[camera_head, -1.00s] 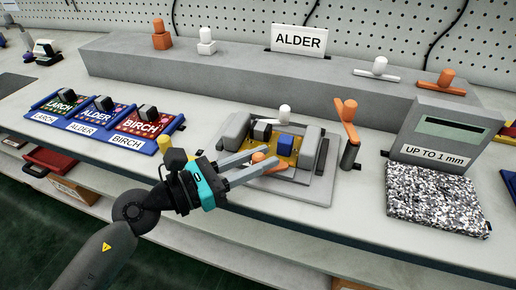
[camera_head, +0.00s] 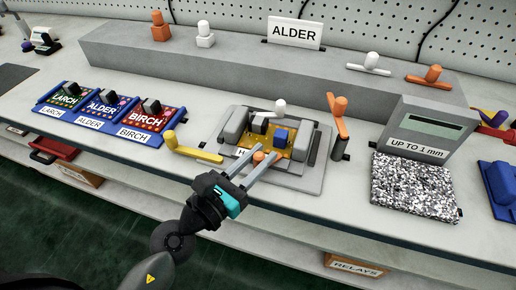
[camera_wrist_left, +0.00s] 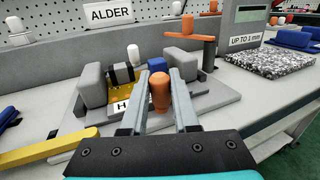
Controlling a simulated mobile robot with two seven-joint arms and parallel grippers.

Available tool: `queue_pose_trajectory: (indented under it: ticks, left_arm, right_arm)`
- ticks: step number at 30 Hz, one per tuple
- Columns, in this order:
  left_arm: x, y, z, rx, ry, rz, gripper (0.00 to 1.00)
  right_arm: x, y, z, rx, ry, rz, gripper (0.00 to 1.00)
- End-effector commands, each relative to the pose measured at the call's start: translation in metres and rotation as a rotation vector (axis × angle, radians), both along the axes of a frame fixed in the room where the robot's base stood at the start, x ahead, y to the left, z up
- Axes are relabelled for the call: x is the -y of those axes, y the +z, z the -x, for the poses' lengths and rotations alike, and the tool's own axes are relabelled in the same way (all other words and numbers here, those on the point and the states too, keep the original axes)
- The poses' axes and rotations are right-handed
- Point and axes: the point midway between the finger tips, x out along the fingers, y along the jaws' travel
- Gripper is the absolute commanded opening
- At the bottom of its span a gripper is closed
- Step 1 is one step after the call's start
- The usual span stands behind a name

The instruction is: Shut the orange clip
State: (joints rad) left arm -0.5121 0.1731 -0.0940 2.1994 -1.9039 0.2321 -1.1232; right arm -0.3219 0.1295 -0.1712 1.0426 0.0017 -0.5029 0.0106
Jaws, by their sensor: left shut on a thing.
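My left gripper (camera_head: 265,155) is shut on the orange knob (camera_head: 258,156) of an orange clip at the front of the grey fixture (camera_head: 308,178). In the left wrist view the orange knob (camera_wrist_left: 160,92) stands upright between the two fingers (camera_wrist_left: 160,80). The clip's arm is hidden there. On the fixture are a gold board (camera_head: 272,150) with a blue block (camera_head: 280,136) and a white knob (camera_head: 280,104) behind. A second orange lever (camera_head: 338,118) stands on a dark post to the right. My right gripper is not in view.
A yellow lever (camera_head: 195,152) lies left of the fixture, close to my gripper. The grey gauge box (camera_head: 418,128) and a speckled pad (camera_head: 414,185) are to the right. Blue trays labelled LARCH, ALDER and BIRCH (camera_head: 145,120) stand left. A grey ledge (camera_head: 250,70) runs behind.

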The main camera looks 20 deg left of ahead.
Motion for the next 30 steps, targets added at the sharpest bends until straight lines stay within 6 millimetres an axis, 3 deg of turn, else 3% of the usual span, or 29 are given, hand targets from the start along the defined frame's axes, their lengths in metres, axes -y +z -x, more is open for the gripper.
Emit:
queue_pose_trajectory:
  ticks: [19, 30]
  left_arm:
    - [0.008, 0.001, 0.004, -0.002, 0.252, 0.002, 0.0]
    - [0.011, 0.0, 0.005, 0.0, 0.349, 0.0, 0.0]
  right_arm:
    - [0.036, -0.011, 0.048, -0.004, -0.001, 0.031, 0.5]
    - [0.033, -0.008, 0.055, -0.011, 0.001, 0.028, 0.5]
